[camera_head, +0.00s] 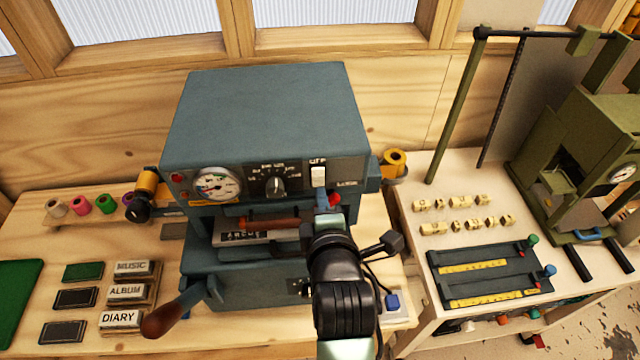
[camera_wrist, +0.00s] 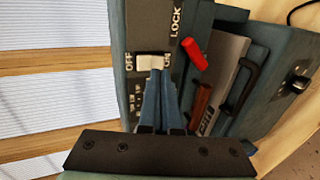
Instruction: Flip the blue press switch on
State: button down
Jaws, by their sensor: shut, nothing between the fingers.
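The blue press (camera_head: 265,115) stands on the bench against the wooden wall. Its white switch (camera_head: 318,175) is on the right part of the front panel, with OFF printed above it. The switch also shows in the wrist view (camera_wrist: 150,62), between the OFF label on its left and the ON label on its right. My gripper (camera_head: 321,194) is shut and empty, with its blue fingertips right at the lower, ON-side part of the switch. In the wrist view the fingertips (camera_wrist: 157,76) overlap that part; I cannot tell whether they touch. The switch's tilt is unclear.
A round gauge (camera_head: 216,185) and a black knob (camera_head: 276,186) sit left of the switch. A red-brown handle (camera_head: 275,222) lies below the panel. A lever with a brown grip (camera_head: 172,314) sticks out front left. A green press (camera_head: 580,140) stands at right.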

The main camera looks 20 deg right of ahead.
aim_at(318, 185)
jog(key=shift+p+x, duration=0.45)
jog(key=shift+x, duration=1)
jog(key=shift+w+f+t+b, duration=0.2)
jog(key=shift+f+t+b, duration=0.1)
jog(key=shift+b, duration=0.85)
jog(key=shift+r+p, duration=0.85)
jog(key=shift+r, duration=0.35)
